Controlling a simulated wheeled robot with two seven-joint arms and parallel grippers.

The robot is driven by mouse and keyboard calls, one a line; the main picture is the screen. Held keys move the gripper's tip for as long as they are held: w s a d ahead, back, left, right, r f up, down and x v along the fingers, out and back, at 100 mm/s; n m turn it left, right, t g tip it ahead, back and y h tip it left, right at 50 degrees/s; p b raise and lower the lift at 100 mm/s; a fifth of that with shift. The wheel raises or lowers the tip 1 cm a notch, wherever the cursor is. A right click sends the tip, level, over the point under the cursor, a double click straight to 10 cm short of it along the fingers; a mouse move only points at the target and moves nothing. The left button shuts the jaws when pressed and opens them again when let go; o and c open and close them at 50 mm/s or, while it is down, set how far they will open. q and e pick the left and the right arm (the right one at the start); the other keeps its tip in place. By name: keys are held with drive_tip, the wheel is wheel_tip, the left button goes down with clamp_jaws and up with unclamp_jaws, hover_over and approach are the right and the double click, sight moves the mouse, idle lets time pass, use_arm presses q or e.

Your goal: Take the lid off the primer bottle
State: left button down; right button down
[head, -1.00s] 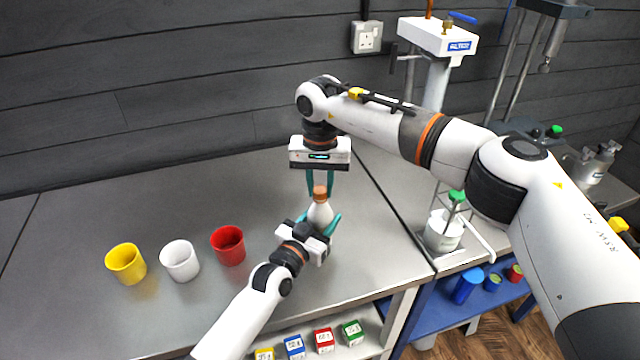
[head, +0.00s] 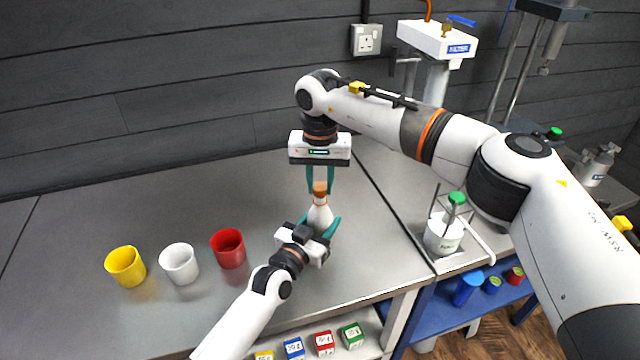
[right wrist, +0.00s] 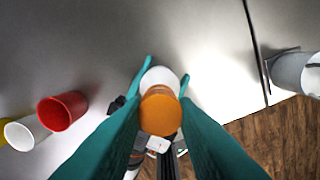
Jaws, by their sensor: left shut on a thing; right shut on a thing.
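The white primer bottle (head: 319,217) stands over the grey bench, with its tapering neck showing in the head view. My left gripper (head: 319,225) is shut around its body from the front. The orange-brown lid (head: 320,187) is at the top of the bottle, in line with the neck. My right gripper (head: 320,182) points straight down and is shut on the lid. In the right wrist view the lid (right wrist: 161,111) is between the teal fingers, with part of the white bottle (right wrist: 160,77) behind it. I cannot tell whether the lid still touches the neck.
Yellow (head: 126,266), white (head: 179,263) and red (head: 228,248) cups stand left of the bottle. A white pot (head: 443,233) with a green-topped tool stands right, by the machine. Small coloured boxes sit on the shelf below. The bench behind the cups is clear.

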sight(320, 186)
drive_tip(key=shift+r, duration=0.35)
drive_tip(key=shift+r, duration=2)
use_arm(q)
drive_tip(key=c, duration=0.5)
unclamp_jaws()
